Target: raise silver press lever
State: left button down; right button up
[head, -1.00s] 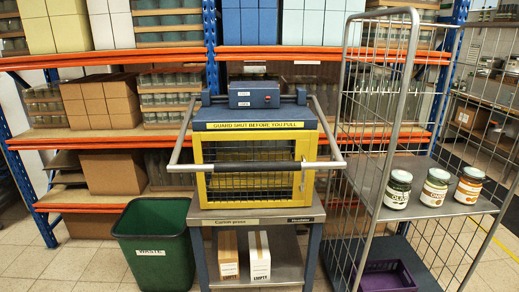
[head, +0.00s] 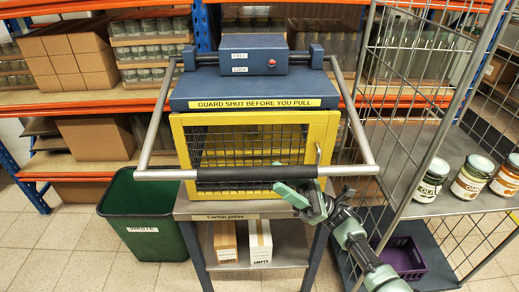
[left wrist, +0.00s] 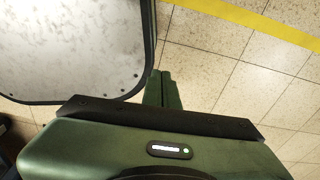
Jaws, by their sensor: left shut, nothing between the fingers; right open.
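The silver press lever (head: 155,125) is a U-shaped bar hinged on both sides of the blue press head (head: 250,62). Its crossbar with a black grip (head: 230,174) hangs low in front of the yellow mesh guard (head: 325,130), which looks shut. My right gripper (head: 296,190) is open at the right part of the grip, slightly below and in front of it. I cannot tell whether it touches the bar. My left gripper (left wrist: 164,90) shows only in the left wrist view. It is shut and empty above the tiled floor.
A green waste bin (head: 150,215) stands left of the press table. A wire cage trolley (head: 420,120) with several jars (head: 432,180) stands close on the right. Two small cartons (head: 259,240) sit on the table's lower shelf. Shelving is behind. A pale panel (left wrist: 75,45) shows near the left gripper.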

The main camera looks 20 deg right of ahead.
aim_at(266, 169)
jog(key=p+x, duration=0.1)
jog(key=x, duration=0.2)
jog(key=p+x, duration=0.2)
jog(key=x, duration=0.1)
jog(key=shift+s+a+r+p, duration=0.15)
jog(key=shift+s+r+p, duration=0.05)
jog(key=shift+r+p, duration=0.15)
jog(key=shift+w+a+r, duration=0.1)
jog(key=shift+a+r, duration=0.05)
jog(key=shift+a, duration=0.3)
grip_shut()
pick_arm(q)
jog(key=r, duration=0.3)
jog(key=s+r, duration=0.1)
jog(key=shift+s+a+r, duration=0.1)
jog(key=shift+a+r, duration=0.05)
jog(key=shift+a, duration=0.15)
jog(key=shift+s+d, duration=0.1)
jog(key=shift+s, duration=0.05)
pick_arm(e)
jog(key=shift+r, duration=0.1)
